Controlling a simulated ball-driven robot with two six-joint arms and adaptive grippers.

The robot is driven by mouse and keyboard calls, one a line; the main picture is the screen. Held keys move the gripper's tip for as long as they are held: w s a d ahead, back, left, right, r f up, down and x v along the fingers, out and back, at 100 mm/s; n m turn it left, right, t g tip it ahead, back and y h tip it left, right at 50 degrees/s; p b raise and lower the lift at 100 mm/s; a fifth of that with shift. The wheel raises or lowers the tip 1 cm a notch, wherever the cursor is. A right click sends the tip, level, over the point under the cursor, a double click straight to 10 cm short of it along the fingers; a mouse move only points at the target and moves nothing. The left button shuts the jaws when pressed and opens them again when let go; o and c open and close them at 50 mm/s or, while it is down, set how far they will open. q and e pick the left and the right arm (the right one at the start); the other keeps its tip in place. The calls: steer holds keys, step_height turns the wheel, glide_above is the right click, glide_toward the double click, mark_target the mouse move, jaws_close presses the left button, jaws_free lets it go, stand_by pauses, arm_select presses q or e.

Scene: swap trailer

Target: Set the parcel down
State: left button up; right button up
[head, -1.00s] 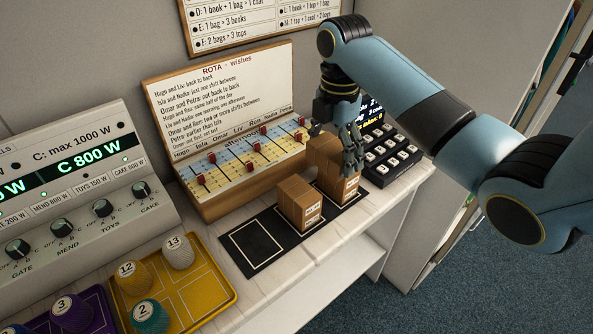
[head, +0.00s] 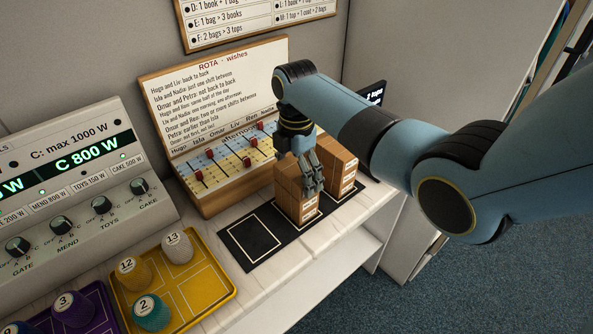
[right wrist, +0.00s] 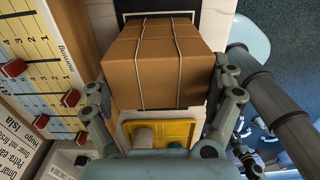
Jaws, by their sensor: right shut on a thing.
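My right gripper (head: 312,186) points down over the middle square of the black mat and is shut on a brown cardboard parcel (head: 287,184). In the right wrist view the parcel (right wrist: 155,70), with pale string across it, sits between the two fingers (right wrist: 165,100). In the head view the parcel is at the middle square, partly behind the fingers. I cannot tell whether it touches what is below it. Brown cardboard (head: 342,166) also stands at the right square, close beside it. My left gripper is not in view.
The left square of the black mat (head: 254,239) is empty. The rota board (head: 222,105) with red sliders stands close behind. A yellow tray (head: 205,292) with numbered pieces lies to the left, near a dial panel (head: 80,190). The shelf's front edge is close.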

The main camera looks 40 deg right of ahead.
mark_target(296, 169)
steer(key=o, duration=1)
steer(key=shift+f, duration=0.1)
steer(key=shift+c, duration=0.2)
step_height(296, 169, up, 12)
